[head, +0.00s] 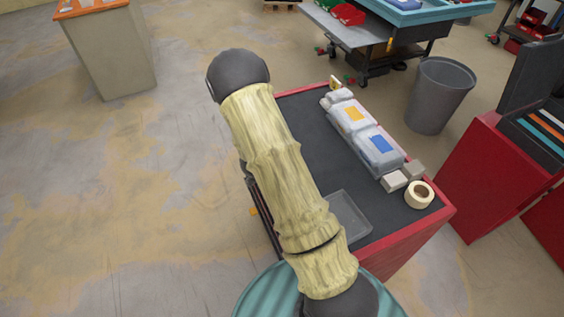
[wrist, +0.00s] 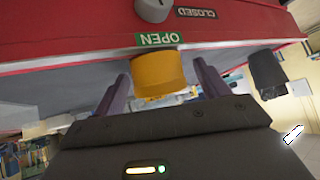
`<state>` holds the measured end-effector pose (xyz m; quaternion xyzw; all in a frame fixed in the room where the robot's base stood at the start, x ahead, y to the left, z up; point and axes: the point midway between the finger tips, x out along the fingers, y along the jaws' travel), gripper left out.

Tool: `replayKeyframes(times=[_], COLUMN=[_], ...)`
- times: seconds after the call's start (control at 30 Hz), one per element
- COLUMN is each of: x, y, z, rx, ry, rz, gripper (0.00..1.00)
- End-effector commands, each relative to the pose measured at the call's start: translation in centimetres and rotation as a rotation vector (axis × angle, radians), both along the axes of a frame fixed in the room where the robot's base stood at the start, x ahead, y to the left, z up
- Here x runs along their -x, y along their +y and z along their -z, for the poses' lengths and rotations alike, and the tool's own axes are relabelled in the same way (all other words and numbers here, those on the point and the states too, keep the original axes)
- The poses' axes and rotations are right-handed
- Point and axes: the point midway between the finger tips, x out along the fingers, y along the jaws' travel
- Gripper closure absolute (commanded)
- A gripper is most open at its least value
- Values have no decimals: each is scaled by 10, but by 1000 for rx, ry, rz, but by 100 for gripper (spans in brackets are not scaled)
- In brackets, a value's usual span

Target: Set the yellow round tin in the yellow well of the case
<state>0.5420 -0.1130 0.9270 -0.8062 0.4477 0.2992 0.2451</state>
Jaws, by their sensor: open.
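In the wrist view a yellow round tin (wrist: 160,70) lies between the two purple fingers of my gripper (wrist: 161,74). The gripper is open, with a visible gap on each side of the tin. The tin shows in front of a red panel, close to a green OPEN label. In the head view a long grey case (head: 345,106) lies on the red cart, with a yellow patch (head: 354,114) and a blue patch (head: 381,144); their depth cannot be told. My arm crosses the head view, and neither my gripper nor the tin can be seen there.
The cart's dark top (head: 312,128) also holds a clear grey tray (head: 349,216), small grey blocks (head: 394,181) and a tape roll (head: 411,198). A grey bin (head: 440,95) and a red cabinet (head: 485,175) stand to the right.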

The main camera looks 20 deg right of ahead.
Motion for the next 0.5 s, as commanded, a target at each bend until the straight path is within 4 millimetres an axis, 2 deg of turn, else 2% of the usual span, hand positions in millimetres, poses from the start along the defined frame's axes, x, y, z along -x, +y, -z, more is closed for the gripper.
replayKeyframes(times=[0.47, 0.5], x=[0, 0], y=[0, 0], z=[0, 0], rx=[0, 0], ry=[0, 0], rz=[0, 0], gripper=[25, 31])
